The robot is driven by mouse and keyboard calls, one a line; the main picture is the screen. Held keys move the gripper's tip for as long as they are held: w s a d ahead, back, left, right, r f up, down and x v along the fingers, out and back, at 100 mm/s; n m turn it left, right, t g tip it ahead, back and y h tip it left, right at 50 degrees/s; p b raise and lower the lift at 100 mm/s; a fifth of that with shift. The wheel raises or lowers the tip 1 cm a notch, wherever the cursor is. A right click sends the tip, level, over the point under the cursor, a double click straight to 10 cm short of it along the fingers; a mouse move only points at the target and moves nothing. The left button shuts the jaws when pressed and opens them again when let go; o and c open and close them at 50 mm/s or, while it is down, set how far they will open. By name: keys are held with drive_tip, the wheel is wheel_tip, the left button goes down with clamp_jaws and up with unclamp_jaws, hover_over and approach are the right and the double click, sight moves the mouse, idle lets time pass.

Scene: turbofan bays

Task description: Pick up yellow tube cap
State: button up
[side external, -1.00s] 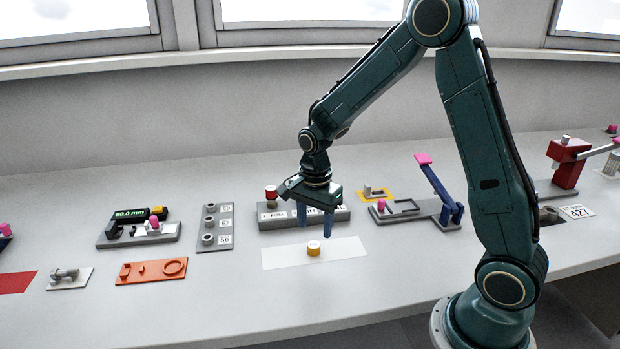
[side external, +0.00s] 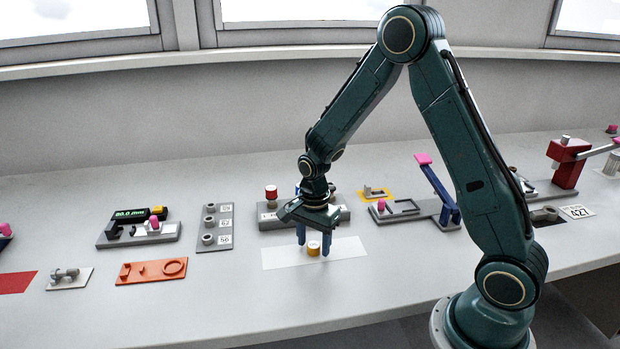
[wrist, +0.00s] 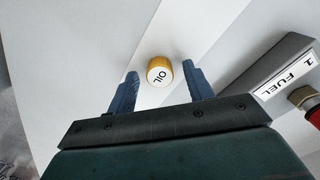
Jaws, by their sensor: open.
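The yellow tube cap (side external: 314,248) stands on a white mat (side external: 347,250) on the bench. In the wrist view the cap (wrist: 160,70) has a white top marked OIL. My gripper (side external: 314,243) points down with one blue finger on each side of the cap in the side view. In the wrist view my gripper (wrist: 159,84) is open, and the cap shows between and slightly beyond the fingertips. I see gaps between the cap and both fingers there. I cannot tell the exact height of the fingertips above the mat.
A grey block (side external: 275,220) with a red-capped tube (side external: 271,194) stands just behind the mat; its FUEL label (wrist: 287,80) shows in the wrist view. An orange plate (side external: 150,271) and a grey socket plate (side external: 214,240) lie to the left. A blue-levered clamp (side external: 438,190) stands to the right.

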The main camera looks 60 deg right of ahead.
sight(314, 244)
idle(0.4)
drive_tip(key=c, duration=1)
drive_tip(key=shift+r, duration=0.1)
wheel_tip(314, 244, up, 20)
idle(0.4)
idle(0.4)
